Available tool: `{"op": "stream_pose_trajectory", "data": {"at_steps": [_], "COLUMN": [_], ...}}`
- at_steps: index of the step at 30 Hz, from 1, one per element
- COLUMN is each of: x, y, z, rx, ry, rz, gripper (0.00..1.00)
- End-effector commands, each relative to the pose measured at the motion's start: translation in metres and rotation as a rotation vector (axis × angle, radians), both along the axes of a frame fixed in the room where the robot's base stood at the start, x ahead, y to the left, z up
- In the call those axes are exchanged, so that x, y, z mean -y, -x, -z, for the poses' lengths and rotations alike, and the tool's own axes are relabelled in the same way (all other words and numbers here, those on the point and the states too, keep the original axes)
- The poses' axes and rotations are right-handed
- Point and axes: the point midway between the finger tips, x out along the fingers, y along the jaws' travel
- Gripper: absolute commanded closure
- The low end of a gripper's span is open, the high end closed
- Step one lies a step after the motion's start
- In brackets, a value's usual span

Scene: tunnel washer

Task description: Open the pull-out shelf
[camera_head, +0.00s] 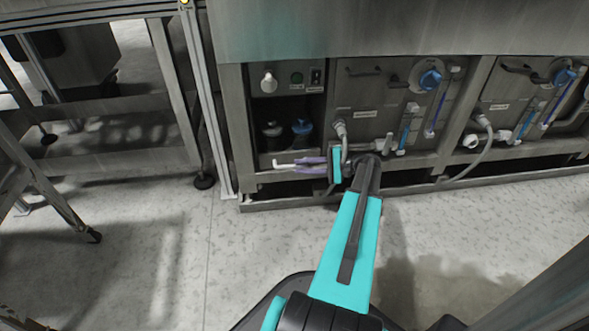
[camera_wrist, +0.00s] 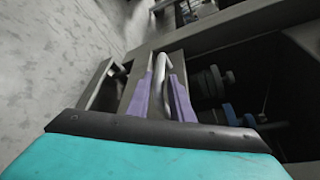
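The pull-out shelf (camera_head: 270,162) is at the bottom of the open dark bay at the left end of the steel machine. Its pale bar handle (camera_head: 283,165) sticks out at the front, and this handle also shows in the wrist view (camera_wrist: 162,68). My gripper (camera_head: 298,164) is low in front of the bay, reaching in from the right. In the wrist view its two purple fingers (camera_wrist: 163,77) lie on either side of the handle, with narrow gaps showing. The gripper looks open around the handle; contact deeper between the fingers is hard to tell.
Dark and blue-capped containers (camera_head: 302,127) stand inside the bay. A white knob (camera_head: 268,82) is above it. Hoses and valves (camera_head: 341,130) sit just right of my gripper. A steel frame leg (camera_head: 205,110) stands to the left. The floor (camera_head: 150,240) in front is clear.

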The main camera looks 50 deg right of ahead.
Motion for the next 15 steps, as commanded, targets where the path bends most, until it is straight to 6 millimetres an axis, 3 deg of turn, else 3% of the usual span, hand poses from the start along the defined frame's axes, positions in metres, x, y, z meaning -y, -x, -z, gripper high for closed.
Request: {"op": "stream_pose_trajectory", "data": {"at_steps": [7, 15], "x": [-0.016, -0.020], "y": [-0.025, -0.033], "z": [0.008, 0.008], "rx": [0.000, 0.001], "ry": [0.000, 0.000], "rz": [0.000, 0.001], "gripper": [0.80, 0.80]}}
